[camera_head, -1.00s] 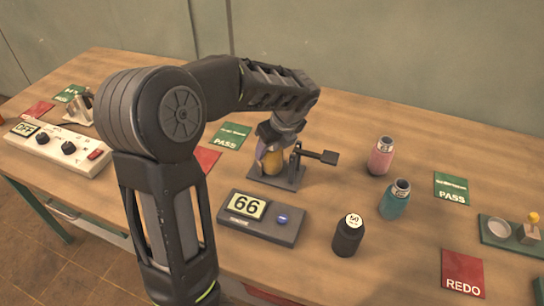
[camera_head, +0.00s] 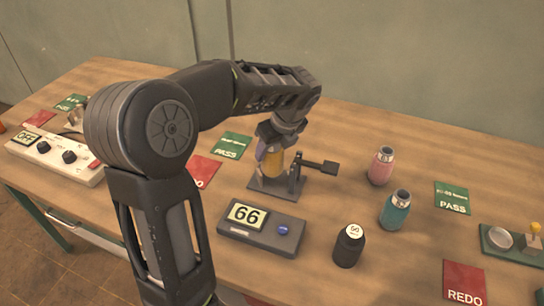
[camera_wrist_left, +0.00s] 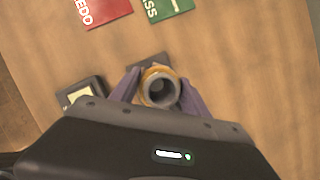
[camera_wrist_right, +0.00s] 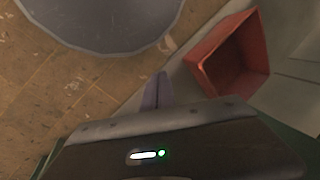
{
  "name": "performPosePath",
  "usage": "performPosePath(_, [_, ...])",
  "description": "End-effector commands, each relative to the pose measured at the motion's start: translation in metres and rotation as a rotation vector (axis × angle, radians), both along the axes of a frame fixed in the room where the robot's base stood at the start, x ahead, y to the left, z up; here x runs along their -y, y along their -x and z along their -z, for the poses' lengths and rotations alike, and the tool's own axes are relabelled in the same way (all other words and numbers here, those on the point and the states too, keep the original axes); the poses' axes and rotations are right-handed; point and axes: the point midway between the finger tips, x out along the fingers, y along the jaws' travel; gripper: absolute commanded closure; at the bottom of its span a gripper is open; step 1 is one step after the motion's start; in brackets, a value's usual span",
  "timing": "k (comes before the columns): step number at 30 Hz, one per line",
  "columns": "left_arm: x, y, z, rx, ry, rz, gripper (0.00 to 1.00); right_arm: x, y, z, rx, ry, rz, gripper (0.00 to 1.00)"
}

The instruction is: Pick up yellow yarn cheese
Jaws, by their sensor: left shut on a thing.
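The yellow yarn cheese (camera_head: 273,165) is upright at the small dark stand (camera_head: 268,186) with a side lever, mid-table. My left gripper (camera_head: 271,150) is shut on it from above, a finger on each side. In the left wrist view, the cheese (camera_wrist_left: 156,70) shows as a yellow ring around a grey hollow tube, between the purple fingers (camera_wrist_left: 158,92). I cannot tell if its lower end is clear of the stand. My right gripper (camera_wrist_right: 156,90) is shut and empty in the right wrist view, away from the cheese.
A box reading 66 (camera_head: 260,224) and a black bottle (camera_head: 348,247) stand in front. Pink (camera_head: 381,167) and teal (camera_head: 395,211) bottles stand to the right. An OFF switch box (camera_head: 55,155) is far left. A red bin (camera_wrist_right: 232,55) shows below my right wrist.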

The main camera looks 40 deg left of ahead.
Motion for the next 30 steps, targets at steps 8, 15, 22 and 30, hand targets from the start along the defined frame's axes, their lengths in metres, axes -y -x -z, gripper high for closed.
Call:
performPosePath(8, [0.000,-0.001,-0.054,0.002,0.000,0.000,0.97,0.000,0.000,-0.002,0.000,0.000,0.000,1.00])
performPosePath(15, [0.000,0.000,-0.070,0.000,0.001,0.000,0.97,0.000,0.000,-0.002,0.000,0.000,0.000,1.00])
performPosePath(22, [0.000,0.000,-0.070,0.000,0.000,0.000,0.97,0.000,0.000,-0.002,0.000,0.000,0.000,1.00])
performPosePath(30, [0.000,0.000,-0.069,0.000,0.000,0.000,0.97,0.000,0.000,-0.002,0.000,0.000,0.000,1.00])
